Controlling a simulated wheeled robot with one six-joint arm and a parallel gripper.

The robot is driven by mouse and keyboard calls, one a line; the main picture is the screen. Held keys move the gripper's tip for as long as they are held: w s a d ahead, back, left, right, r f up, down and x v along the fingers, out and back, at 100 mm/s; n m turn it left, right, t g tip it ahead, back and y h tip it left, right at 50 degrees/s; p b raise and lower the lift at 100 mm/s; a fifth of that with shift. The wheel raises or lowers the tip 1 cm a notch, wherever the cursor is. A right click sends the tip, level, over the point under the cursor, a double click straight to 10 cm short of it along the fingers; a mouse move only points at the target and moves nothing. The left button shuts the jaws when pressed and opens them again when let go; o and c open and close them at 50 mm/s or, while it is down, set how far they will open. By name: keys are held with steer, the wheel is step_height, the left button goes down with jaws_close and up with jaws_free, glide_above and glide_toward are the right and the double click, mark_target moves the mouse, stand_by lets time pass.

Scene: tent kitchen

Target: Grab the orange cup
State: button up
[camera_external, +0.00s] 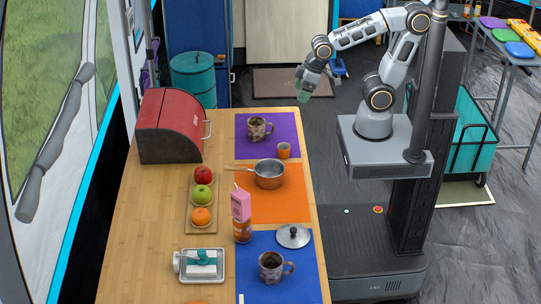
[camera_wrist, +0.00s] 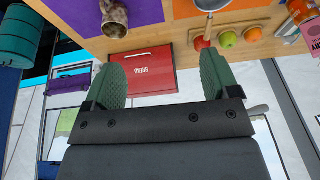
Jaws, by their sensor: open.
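The orange cup (camera_external: 284,150) is small and stands upright near the right edge of the wooden table, by the border of the purple and orange mats. I cannot clearly make it out in the wrist view. My gripper (camera_external: 303,92) is up beyond the far right corner of the table, apart from the cup and behind it in the external view. In the wrist view the two green fingers of my gripper (camera_wrist: 162,72) are spread wide with nothing between them.
A patterned mug (camera_external: 257,128) stands just left of and behind the cup. A saucepan (camera_external: 269,173) sits in front, its handle pointing left.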

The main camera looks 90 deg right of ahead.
steer(key=t+p, duration=0.2)
steer(key=p, duration=0.2)
glide_above(278, 148)
steer(key=w+a, duration=0.1)
step_height(278, 148, down, 5)
steer(key=f+t+p, duration=0.1)
steer(key=f+p, duration=0.1)
steer(key=f, duration=0.3)
steer(key=w+f+m+t+p, duration=0.1)
steer(key=f+t+p, duration=0.1)
steer(key=f, duration=0.3)
steer(key=w+f+t+h+p, duration=0.1)
steer(key=f+p, duration=0.2)
steer(key=f, duration=0.2)
steer(key=shift+w+d+f+m+t, duration=0.1)
steer(key=shift+w+d+m+t, duration=0.05)
steer(key=shift+d+m+t, duration=0.2)
steer(key=s+f+p, duration=0.1)
steer(key=s, duration=0.2)
steer(key=s+f+t+p, duration=0.1)
steer(key=s, duration=0.2)
steer(key=s+f+t+p, duration=0.1)
steer(key=s, duration=0.2)
steer(key=shift+s+d+f+t+p, duration=0.1)
steer(key=shift+s+d+t+p, duration=0.15)
steer(key=shift+d+p, duration=0.15)
steer(key=shift+w+f, duration=0.1)
steer(key=shift+b+x, duration=0.6)
steer(key=shift+x, duration=1.6)
steer(key=shift+d, duration=0.1)
